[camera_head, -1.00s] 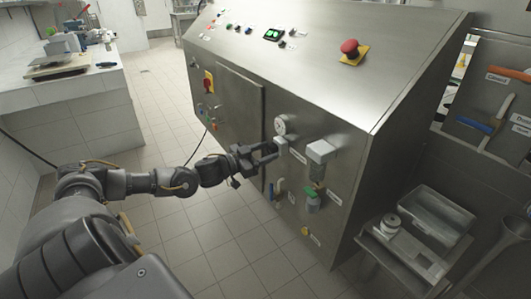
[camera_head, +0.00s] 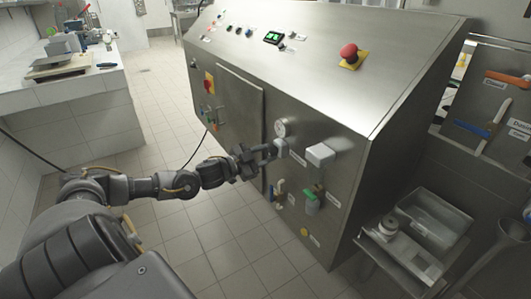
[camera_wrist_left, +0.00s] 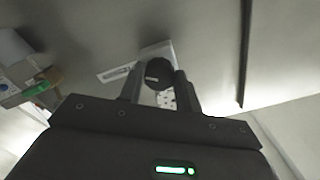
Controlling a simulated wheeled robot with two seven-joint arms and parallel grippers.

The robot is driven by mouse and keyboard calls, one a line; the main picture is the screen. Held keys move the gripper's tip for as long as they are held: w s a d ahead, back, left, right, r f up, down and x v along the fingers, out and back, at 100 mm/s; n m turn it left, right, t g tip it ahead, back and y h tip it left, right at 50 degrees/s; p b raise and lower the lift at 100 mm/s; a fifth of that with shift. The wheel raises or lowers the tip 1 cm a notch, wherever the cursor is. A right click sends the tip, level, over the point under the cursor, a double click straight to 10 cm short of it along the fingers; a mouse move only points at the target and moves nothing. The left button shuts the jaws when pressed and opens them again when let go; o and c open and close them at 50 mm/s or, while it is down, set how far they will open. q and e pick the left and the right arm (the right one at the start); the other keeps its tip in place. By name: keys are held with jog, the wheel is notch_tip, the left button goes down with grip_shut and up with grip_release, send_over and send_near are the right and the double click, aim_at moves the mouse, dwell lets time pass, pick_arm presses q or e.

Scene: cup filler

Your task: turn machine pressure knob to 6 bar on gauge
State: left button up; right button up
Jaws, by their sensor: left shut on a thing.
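The pressure gauge (camera_head: 282,127), round with a white face, is on the machine's steel front. Its needle is too small to read. Just below it is the pale regulator block (camera_head: 281,147). My left gripper (camera_head: 270,150) is at this block, with its fingers pointing at the panel. In the left wrist view the dark round pressure knob (camera_wrist_left: 158,72) sits between the two fingertips of my left gripper (camera_wrist_left: 159,82), which is shut on it. Part of a pale dotted face, likely the gauge, shows below the knob there. The right gripper is not in view.
To the right of the gripper is a larger pale box (camera_head: 320,154) with a green-bodied fitting (camera_head: 312,203) below it. Small valve handles (camera_head: 280,188) are under the gripper. A red emergency button (camera_head: 349,52) is on top. The tiled floor to the left is open.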

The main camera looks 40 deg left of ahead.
pick_arm(q)
jog(key=shift+m, duration=0.9)
jog(key=m, duration=0.2)
jog(key=shift+a+m+p, duration=0.1)
jog(key=shift+m+p, duration=0.3)
jog(key=m, duration=0.3)
jog(key=shift+m, duration=0.3)
jog(key=m, duration=0.2)
jog(key=shift+m, duration=0.8)
jog(key=shift+r+m+b, duration=0.1)
jog(key=shift+m+b, duration=0.35)
jog(key=shift+m, duration=0.35)
jog(key=shift+m+b, duration=0.3)
jog(key=shift+m, duration=0.9)
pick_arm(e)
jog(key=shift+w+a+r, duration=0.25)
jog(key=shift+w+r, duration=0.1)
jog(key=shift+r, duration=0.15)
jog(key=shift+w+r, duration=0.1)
pick_arm(q)
jog(key=o, duration=1)
jog(key=shift+r, duration=0.1)
jog(key=shift+c, duration=0.2)
